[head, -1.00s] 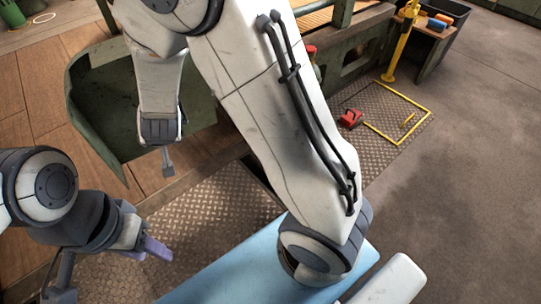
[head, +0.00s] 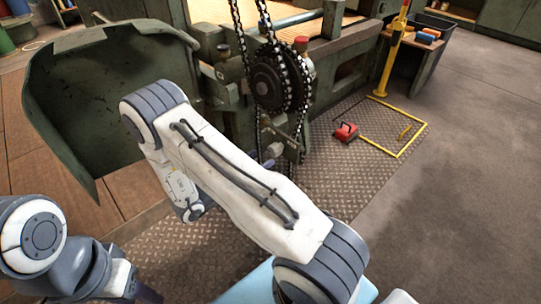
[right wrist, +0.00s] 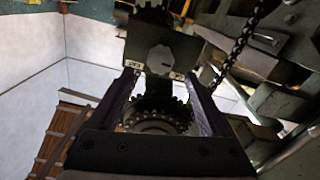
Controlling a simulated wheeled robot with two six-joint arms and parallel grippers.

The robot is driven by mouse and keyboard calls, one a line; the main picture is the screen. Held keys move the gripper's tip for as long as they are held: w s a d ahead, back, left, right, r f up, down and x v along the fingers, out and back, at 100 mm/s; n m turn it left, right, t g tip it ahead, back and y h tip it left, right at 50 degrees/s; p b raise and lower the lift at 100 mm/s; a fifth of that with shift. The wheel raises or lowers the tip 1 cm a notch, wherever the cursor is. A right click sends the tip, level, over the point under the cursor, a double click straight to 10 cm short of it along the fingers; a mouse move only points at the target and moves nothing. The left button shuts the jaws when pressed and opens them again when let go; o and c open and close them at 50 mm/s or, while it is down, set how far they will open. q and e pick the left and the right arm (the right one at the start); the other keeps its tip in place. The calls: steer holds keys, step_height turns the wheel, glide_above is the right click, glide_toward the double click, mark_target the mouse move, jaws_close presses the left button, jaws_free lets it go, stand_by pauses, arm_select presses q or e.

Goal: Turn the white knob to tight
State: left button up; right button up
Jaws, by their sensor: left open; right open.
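The white knob (right wrist: 160,60) is in the upper middle of the right wrist view, on a dark plate with small white labels on its left and right; I cannot read the labels clearly. In the head view the knob (head: 272,150) is small, on the plate below the large sprocket. My right gripper (right wrist: 161,75) is open, one finger to each side of the knob in the picture; I cannot tell whether they touch it. In the head view it is mostly hidden behind my right arm. My left gripper (head: 147,293) is at the lower left edge, away from the knob.
A dark sprocket (head: 268,82) with hanging chains is above the knob. A curved green guard (head: 95,85) stands to the left. The floor at right is clear.

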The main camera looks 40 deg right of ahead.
mark_target(271, 152)
steer(key=d, duration=0.2)
steer(key=d+b, duration=0.1)
steer(key=d, duration=0.2)
steer(key=shift+w+d, duration=0.2)
steer(key=shift+d, duration=0.05)
jaws_close()
